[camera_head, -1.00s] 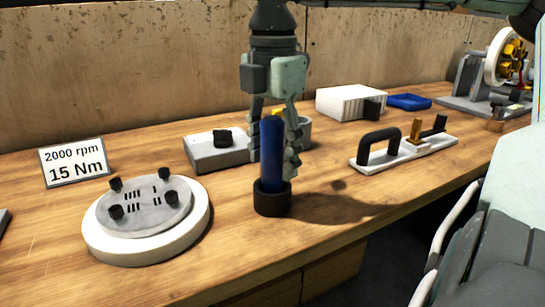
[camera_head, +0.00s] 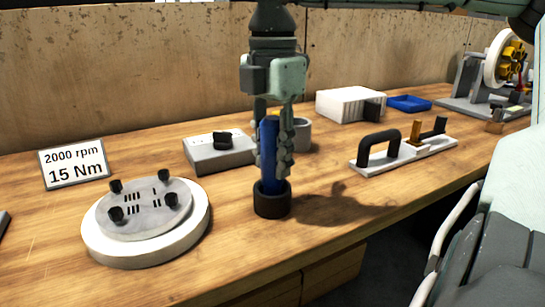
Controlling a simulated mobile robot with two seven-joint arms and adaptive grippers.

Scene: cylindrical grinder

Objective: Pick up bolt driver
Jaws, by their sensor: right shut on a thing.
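The bolt driver (camera_head: 269,158) is a blue cylinder standing upright in a short black round holder (camera_head: 272,199) near the front edge of the wooden bench. My right gripper (camera_head: 272,160) points straight down and is shut on the bolt driver, with its fingers on both sides of the blue body. The driver's lower end is hidden inside the black holder. My left gripper is not in view.
Left of the driver is a round white base with a grey disc (camera_head: 146,209) and black knobs. A sign (camera_head: 74,163) stands behind it. A grey box with a black knob (camera_head: 220,151) and a grey cup (camera_head: 302,134) are behind the driver. A black-handled fixture (camera_head: 404,150) stands right.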

